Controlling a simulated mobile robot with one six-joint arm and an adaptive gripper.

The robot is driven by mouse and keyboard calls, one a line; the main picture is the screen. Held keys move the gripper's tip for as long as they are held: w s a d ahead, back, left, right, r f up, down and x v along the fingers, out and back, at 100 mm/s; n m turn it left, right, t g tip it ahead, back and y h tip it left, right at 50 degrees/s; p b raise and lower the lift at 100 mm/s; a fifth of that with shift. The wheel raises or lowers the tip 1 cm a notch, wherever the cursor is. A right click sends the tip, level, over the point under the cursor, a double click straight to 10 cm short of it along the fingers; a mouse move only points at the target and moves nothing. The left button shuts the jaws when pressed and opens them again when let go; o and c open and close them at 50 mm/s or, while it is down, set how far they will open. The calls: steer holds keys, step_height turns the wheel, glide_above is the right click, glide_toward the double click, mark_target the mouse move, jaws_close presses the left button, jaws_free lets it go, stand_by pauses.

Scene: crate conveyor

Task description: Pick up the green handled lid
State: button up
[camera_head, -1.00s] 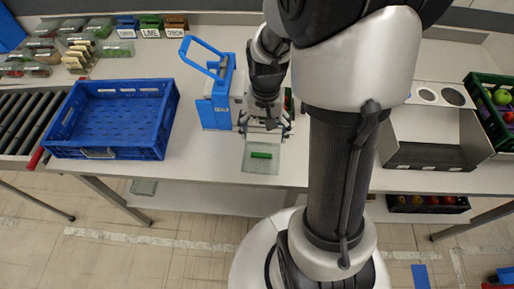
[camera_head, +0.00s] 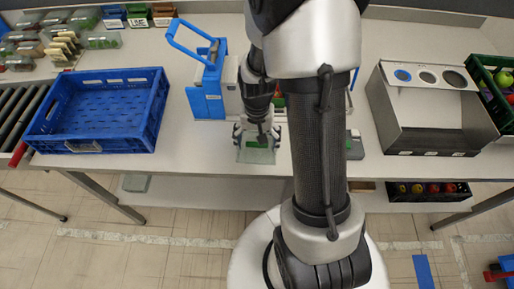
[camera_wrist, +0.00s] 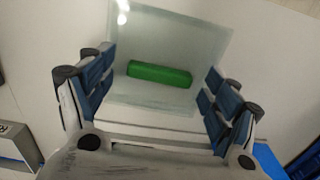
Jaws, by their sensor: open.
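The lid is a clear, glassy square plate with a green bar handle. In the head view the lid (camera_head: 257,156) lies near the front edge of the white table, its green handle partly hidden by my gripper (camera_head: 257,132). In the wrist view the lid (camera_wrist: 205,40) lies ahead, and its green handle (camera_wrist: 158,74) shows between the two blue-padded fingers. My gripper (camera_wrist: 160,88) is open, with one finger at each side of the handle and a gap on both sides. Nothing is held.
A blue crate (camera_head: 62,146) stands to the left beside the roller conveyor (camera_head: 22,125). A blue-handled device (camera_head: 207,100) stands close left of my gripper. A grey box (camera_head: 386,128) with round holes stands to the right, beside a green crate (camera_head: 505,120).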

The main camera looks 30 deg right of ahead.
steer(key=shift+r, duration=0.1)
steer(key=shift+c, duration=0.2)
steer(key=c, duration=0.8)
steer(key=shift+o, duration=0.2)
